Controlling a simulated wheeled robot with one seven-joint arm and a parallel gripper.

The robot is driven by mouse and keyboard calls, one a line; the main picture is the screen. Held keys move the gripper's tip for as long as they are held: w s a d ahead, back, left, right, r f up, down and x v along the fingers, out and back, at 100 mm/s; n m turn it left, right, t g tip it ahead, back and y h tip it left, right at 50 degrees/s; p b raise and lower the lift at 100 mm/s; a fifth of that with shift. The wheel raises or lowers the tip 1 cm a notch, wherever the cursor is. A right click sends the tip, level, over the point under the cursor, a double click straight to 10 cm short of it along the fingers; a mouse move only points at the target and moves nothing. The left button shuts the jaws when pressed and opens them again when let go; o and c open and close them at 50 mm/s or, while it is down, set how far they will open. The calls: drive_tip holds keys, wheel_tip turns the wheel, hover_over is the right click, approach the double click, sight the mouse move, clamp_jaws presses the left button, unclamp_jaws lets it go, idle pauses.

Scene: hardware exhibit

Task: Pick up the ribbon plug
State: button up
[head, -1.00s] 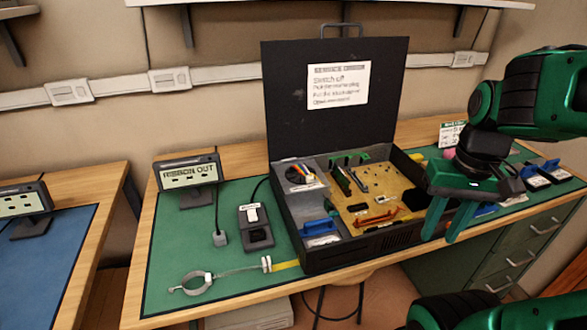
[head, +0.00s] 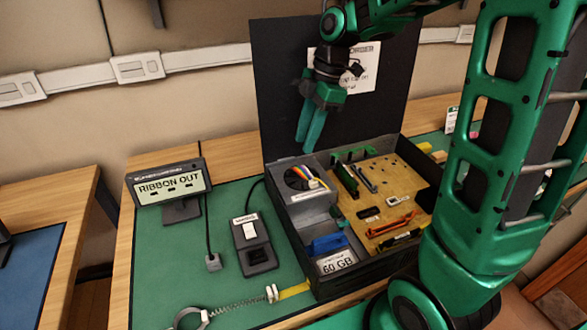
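I cannot tell for sure which part is the ribbon plug. An orange ribbon-like strip (head: 391,225) lies across the tan board inside the open black case, with a dark connector-like piece (head: 400,240) close in front of it. My gripper (head: 311,135) hangs above the back left of the case, in front of its raised lid, fingers pointing down. Its two green fingers overlap from this side, so their gap is unclear; nothing shows in them. A display (head: 170,186) reading "RIBBON OUT" stands left of the case.
A switch box (head: 254,245), a grey plug (head: 212,262) and a coiled wrist strap (head: 235,303) lie on the green mat. My arm covers the right side.

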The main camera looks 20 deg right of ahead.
sight(297, 168)
drive_tip(key=shift+x, duration=3.95)
drive_tip(key=shift+s+d, duration=0.15)
drive_tip(key=shift+c, duration=0.3)
clamp_jaws()
